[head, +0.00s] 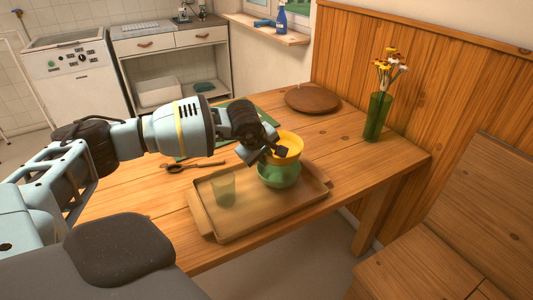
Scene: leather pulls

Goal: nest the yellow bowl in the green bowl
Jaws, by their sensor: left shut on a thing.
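The yellow bowl (288,142) is in the grip of my left gripper (272,154), which is shut on its near left side. The yellow bowl is directly above the green bowl (279,177), and its lower part overlaps the green bowl's opening in the picture. I cannot tell whether the two bowls touch. The green bowl stands on a wooden tray (259,225), towards its back right. My right gripper is not in view.
A greenish glass (223,190) stands on the tray, left of the bowls. A round brown board (312,99) and a green vase with flowers (377,117) are farther back.

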